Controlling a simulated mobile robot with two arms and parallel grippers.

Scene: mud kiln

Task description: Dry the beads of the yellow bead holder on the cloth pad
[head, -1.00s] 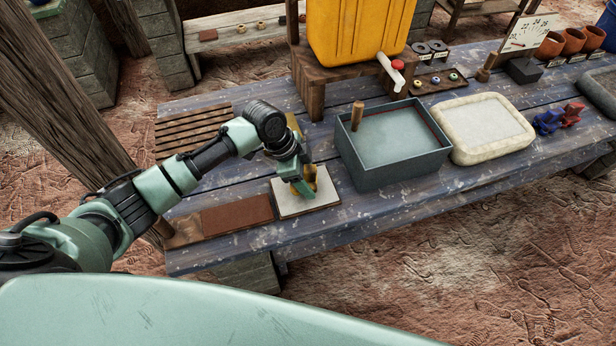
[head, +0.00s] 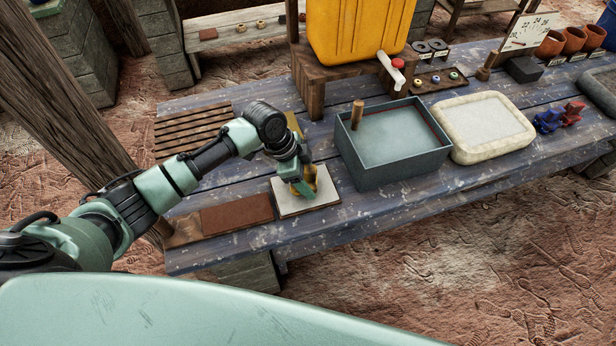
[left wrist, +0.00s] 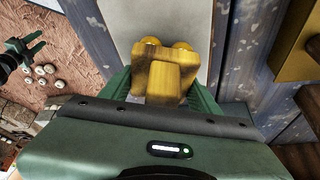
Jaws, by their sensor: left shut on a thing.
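The yellow bead holder (left wrist: 165,77) is between the green fingers of my left gripper (left wrist: 160,90) in the left wrist view, with two round yellow beads at its far end. My left gripper (head: 303,182) is shut on it, over the white cloth pad (head: 322,199). In the head view the holder is mostly hidden by the gripper. The beads are low at the pad; I cannot tell whether they touch it. The pad (left wrist: 185,20) also shows beyond the holder in the left wrist view.
A grey water tray (head: 395,170) with a wooden handle in it stands right of the pad. A reddish-brown board (head: 236,214) lies left, a slatted rack (head: 190,130) behind.

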